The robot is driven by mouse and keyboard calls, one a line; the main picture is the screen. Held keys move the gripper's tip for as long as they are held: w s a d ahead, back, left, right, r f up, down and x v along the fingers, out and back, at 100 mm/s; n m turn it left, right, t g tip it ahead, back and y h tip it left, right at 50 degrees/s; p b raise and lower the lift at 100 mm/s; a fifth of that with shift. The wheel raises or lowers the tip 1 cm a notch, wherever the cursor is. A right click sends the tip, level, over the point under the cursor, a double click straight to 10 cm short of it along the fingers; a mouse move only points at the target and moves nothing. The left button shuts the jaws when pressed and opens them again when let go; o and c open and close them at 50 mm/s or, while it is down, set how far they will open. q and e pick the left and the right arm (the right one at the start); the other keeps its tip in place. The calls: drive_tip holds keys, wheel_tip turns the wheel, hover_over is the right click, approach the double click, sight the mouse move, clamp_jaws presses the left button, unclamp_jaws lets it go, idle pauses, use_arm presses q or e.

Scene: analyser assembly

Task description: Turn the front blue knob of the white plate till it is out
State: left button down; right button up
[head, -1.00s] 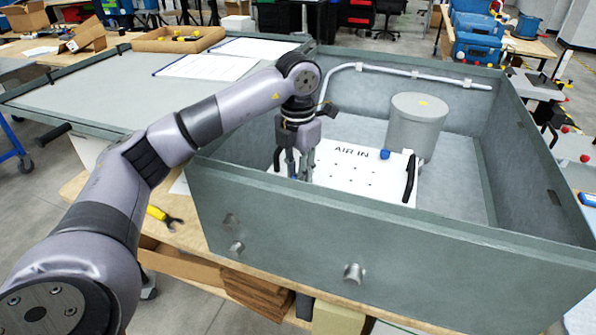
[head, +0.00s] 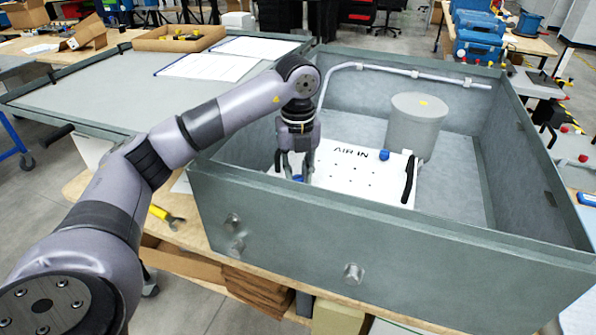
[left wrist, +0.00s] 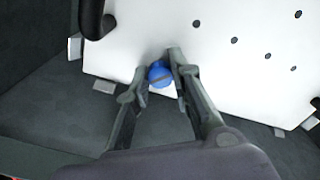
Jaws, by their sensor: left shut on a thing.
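The white plate (head: 345,188) marked "AIR IN" lies inside the grey-green box, with a black handle at its right side. The front blue knob (head: 297,178) sits at the plate's near left corner, partly behind my fingers. In the left wrist view the knob (left wrist: 159,74) is round with a dark slot and sits between my fingertips at the plate's edge. My left gripper (head: 295,172) points down and is shut on this knob. A second blue knob (head: 386,155) stands at the plate's far edge. My right gripper is in neither view.
The box's front wall (head: 370,240) rises between me and the plate. A grey cylinder (head: 415,125) stands behind the plate's right side, and a pale pipe (head: 400,71) runs along the back wall. The box floor at the right is clear.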

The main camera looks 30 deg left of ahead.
use_arm(q)
drive_tip(key=n, duration=0.4)
drive_tip(key=shift+s+d+f+n+p, duration=0.1)
drive_tip(key=shift+s+f+n+p, duration=0.1)
drive_tip(key=shift+n+p, duration=0.15)
drive_tip(key=n, duration=0.3)
drive_tip(key=shift+n+p, duration=0.35)
drive_tip(key=shift+p, duration=0.05)
drive_tip(key=n+p, duration=0.1)
drive_tip(key=n, duration=0.4)
drive_tip(key=shift+n+p, duration=0.6)
drive_tip(key=shift+n, duration=0.5)
drive_tip(key=n+p, duration=0.2)
drive_tip(key=p, duration=0.3)
drive_tip(key=n+p, duration=0.3)
drive_tip(key=p, duration=0.3)
drive_tip(key=n+p, duration=0.2)
drive_tip(key=p, duration=0.3)
drive_tip(key=shift+d+r+n, duration=0.15)
drive_tip(key=shift+r+n, duration=0.15)
drive_tip(key=shift+f+n+p, duration=0.25)
drive_tip(key=shift+n+p, duration=0.55)
drive_tip(key=shift+p, duration=0.45)
drive_tip(key=shift+s+f+n, duration=0.1)
drive_tip(key=shift+n, duration=0.2)
